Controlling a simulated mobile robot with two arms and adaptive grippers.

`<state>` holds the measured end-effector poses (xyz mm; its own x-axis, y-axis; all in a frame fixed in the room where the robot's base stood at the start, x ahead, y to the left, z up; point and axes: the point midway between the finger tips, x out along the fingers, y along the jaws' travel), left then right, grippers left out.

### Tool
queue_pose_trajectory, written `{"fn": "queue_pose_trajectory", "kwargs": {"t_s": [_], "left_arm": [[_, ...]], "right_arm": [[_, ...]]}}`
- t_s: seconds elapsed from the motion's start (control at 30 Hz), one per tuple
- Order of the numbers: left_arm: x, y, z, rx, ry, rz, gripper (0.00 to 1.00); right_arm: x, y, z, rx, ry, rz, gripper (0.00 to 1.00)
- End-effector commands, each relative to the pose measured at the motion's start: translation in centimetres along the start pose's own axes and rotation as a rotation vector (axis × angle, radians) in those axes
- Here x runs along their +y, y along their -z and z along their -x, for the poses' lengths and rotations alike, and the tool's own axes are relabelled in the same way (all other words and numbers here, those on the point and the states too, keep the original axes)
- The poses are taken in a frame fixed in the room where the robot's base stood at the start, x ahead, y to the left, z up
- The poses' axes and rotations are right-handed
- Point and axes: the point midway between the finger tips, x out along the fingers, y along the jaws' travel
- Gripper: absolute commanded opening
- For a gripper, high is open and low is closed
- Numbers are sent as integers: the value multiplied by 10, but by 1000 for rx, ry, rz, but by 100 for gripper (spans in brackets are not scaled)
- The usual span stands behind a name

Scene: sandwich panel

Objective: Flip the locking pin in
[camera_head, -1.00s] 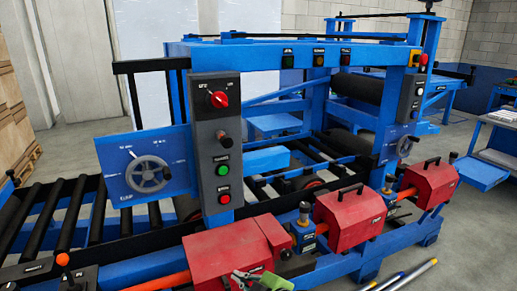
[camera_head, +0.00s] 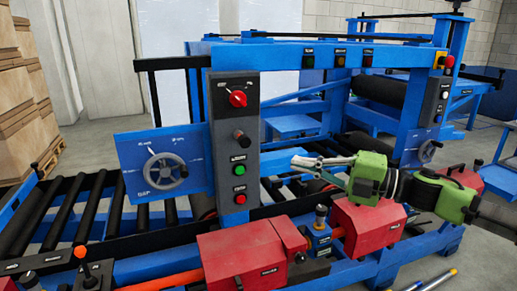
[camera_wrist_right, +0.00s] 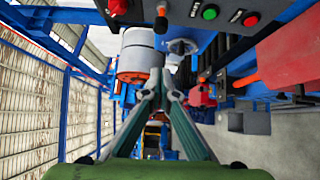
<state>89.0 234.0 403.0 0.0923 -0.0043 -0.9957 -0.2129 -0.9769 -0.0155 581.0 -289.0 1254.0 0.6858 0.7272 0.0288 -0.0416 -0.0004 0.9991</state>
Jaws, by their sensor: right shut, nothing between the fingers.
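I cannot tell for sure which part is the locking pin. A black knob (camera_head: 242,138) sticks out of the grey control panel (camera_head: 222,160). My right gripper (camera_head: 297,160) is green, shut and empty, in the air right of the panel and above the rail, apart from both. In the right wrist view its fingertips (camera_wrist_right: 163,88) meet, with nothing between them. My left gripper is out of view.
Red boxes (camera_head: 243,257) and (camera_head: 367,230) line the front rail. A blue plate with a handwheel (camera_head: 164,171) stands left of the panel, over black rollers (camera_head: 72,210). A blue beam (camera_head: 300,50) crosses above. Open floor (camera_head: 480,255) lies at right.

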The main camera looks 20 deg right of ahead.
Motion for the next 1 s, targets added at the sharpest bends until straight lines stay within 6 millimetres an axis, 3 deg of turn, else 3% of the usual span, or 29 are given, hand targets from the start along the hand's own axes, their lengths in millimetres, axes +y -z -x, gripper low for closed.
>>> {"fn": "queue_pose_trajectory", "kwargs": {"t_s": [0.27, 0.43, 0.9, 1.0], "left_arm": [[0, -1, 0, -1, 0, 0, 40], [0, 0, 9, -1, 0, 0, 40], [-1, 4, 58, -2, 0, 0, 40], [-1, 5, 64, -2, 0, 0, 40]], "right_arm": [[0, 0, 0, 0, 0, -1, 0], [3, 0, -11, 0, -3, -3, 0], [6, 0, -106, 2, -2, -1, 0], [4, -14, -115, -2, -1, -2, 0]]}}
